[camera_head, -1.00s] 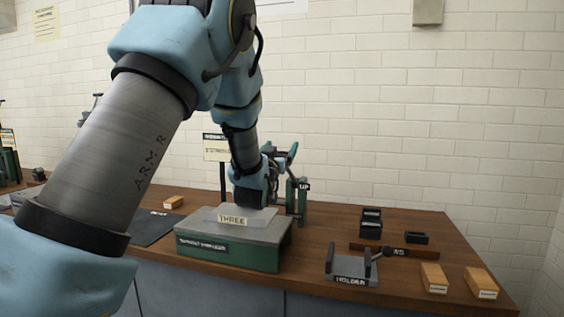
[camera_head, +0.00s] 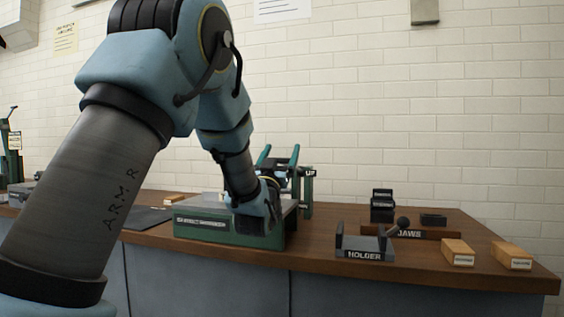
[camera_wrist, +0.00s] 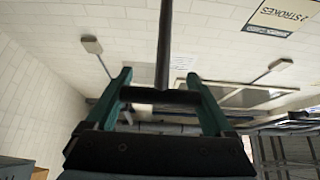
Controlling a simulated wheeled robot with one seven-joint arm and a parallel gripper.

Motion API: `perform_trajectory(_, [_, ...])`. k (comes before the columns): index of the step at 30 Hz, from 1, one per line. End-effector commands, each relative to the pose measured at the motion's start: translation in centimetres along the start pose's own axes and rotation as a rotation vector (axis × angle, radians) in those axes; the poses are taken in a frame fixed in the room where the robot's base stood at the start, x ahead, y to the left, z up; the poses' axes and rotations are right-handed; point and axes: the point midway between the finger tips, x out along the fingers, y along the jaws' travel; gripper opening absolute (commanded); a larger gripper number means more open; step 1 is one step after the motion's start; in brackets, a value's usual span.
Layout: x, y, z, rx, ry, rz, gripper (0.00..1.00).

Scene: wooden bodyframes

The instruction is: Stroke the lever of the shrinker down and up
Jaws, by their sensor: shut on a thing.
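The shrinker (camera_head: 205,229) is a green box-shaped machine with a labelled front, standing on the bench. A green post with an "UP" label (camera_head: 310,172) rises at its right rear. My gripper (camera_head: 279,153) is low over the shrinker's right end, its two green fingers pointing up. In the wrist view my gripper (camera_wrist: 158,84) has a finger on each side of the dark lever rod (camera_wrist: 165,45), which runs up from between them. It is shut on the lever. My wrist hides the lever's lower part and the shrinker's right end in the head view.
A holder (camera_head: 364,247) with a dark round-ended handle stands to the right. Behind it are black jaws on a wooden rack (camera_head: 412,231). Two orange blocks (camera_head: 458,252) lie near the bench's right end. A dark mat (camera_head: 148,217) lies left of the shrinker.

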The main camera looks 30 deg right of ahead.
Motion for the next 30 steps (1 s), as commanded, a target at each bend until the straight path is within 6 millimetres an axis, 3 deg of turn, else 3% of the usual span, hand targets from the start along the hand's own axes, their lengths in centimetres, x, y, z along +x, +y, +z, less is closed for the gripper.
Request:
perform_trajectory(7, [-1.5, 0.0, 1.3, 0.001, -0.002, 0.0, 0.0])
perform_trajectory(27, [-1.9, 0.0, 1.6, 0.0, -0.006, 0.0, 0.0])
perform_trajectory(28, [-1.9, 0.0, 1.6, 0.0, -0.006, 0.0, 0.91])
perform_trajectory(30, [-1.9, 0.0, 1.6, 0.0, -0.005, 0.0, 0.99])
